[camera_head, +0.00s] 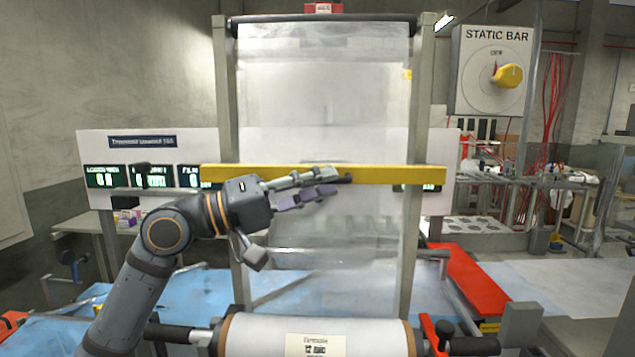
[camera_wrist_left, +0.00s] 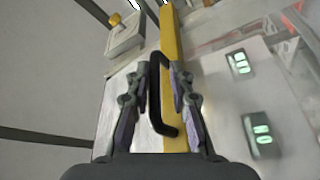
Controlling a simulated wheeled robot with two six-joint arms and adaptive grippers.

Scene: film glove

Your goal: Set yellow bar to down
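The yellow bar (camera_head: 400,175) runs level across the frame in front of the clear film (camera_head: 320,110). My left gripper (camera_head: 335,181) reaches in from the left and is at the bar's middle. In the left wrist view, the bar (camera_wrist_left: 170,38) runs lengthwise, with a black handle (camera_wrist_left: 155,95) on it. My left gripper's fingers (camera_wrist_left: 158,80) are open, one on each side of the handle, with gaps showing. In the head view the fingers hide most of the handle. My right gripper is not in view.
Upright grey posts (camera_head: 415,130) flank the film. A white film roll (camera_head: 318,336) lies below. A STATIC BAR box (camera_head: 492,50) with a yellow knob (camera_head: 508,76) hangs at upper right. A white panel with green displays (camera_head: 105,178) stands behind at left.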

